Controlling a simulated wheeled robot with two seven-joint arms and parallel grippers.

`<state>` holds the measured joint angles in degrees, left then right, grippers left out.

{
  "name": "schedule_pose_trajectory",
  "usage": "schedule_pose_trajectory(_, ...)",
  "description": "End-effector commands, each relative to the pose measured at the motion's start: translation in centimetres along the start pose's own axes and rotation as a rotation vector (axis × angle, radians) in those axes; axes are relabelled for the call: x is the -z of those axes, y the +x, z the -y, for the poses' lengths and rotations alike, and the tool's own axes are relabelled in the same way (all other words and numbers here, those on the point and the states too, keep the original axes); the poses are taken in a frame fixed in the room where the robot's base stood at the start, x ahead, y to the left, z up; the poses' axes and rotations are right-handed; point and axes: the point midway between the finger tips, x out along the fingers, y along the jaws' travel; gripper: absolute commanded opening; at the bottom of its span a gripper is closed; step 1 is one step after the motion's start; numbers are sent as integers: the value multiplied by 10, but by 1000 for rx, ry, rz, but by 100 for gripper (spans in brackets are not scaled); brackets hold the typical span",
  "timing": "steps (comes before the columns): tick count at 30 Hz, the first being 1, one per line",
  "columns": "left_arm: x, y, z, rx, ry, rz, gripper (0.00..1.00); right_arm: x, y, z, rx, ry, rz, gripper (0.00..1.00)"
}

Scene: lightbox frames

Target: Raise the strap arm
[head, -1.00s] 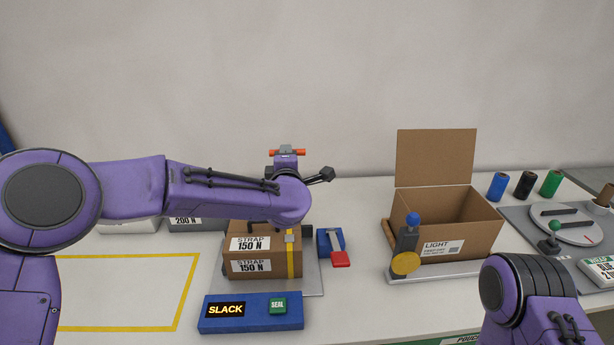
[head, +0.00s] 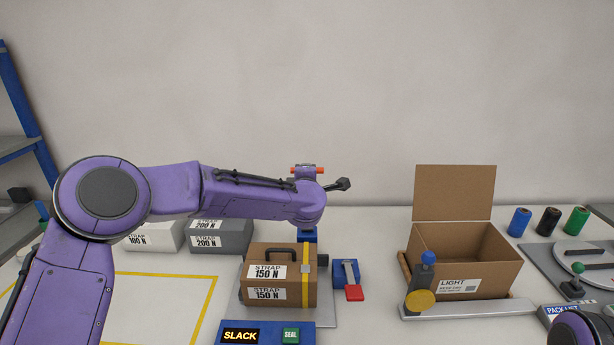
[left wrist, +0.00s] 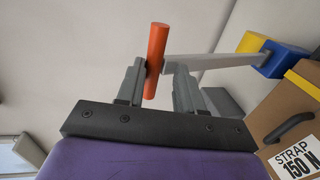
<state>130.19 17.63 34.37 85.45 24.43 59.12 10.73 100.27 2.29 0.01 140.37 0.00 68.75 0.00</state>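The strap arm's orange handle (left wrist: 156,60) lies between the fingers of my left gripper (left wrist: 157,78), which look shut on it. In the head view the handle (head: 307,170) is above and behind the brown strap box. The grey strap arm bar (left wrist: 205,60) runs from the handle to a blue and yellow hinge (left wrist: 272,52). My left wrist hides much of the strap arm in the head view. The brown box (head: 258,292), labelled STRAP 150 N, has a yellow strap (head: 306,275) down its right side. My right gripper is out of view.
A blue panel (head: 266,325) with a SLACK display and green SEAL button stands in front. A blue base with a red-ended lever (head: 350,280) is right of the box. An open carton (head: 465,265) and other STRAP boxes (head: 219,238) stand nearby.

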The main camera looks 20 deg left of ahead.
Motion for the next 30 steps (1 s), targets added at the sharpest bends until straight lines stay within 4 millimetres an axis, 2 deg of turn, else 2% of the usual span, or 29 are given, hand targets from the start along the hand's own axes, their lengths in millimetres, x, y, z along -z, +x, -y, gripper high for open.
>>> schedule_pose_trajectory(1, 1, 1, 6, 8, 3, -2, 42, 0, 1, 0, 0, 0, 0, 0)
schedule_pose_trajectory(20, -1, -4, 5, 4, 2, 2, 42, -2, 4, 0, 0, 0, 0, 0)
schedule_pose_trajectory(23, -1, -19, 6, 2, 2, 3, 42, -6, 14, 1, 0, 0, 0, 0)
schedule_pose_trajectory(30, 0, -77, 6, -1, 0, 2, 42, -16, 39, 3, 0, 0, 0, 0)
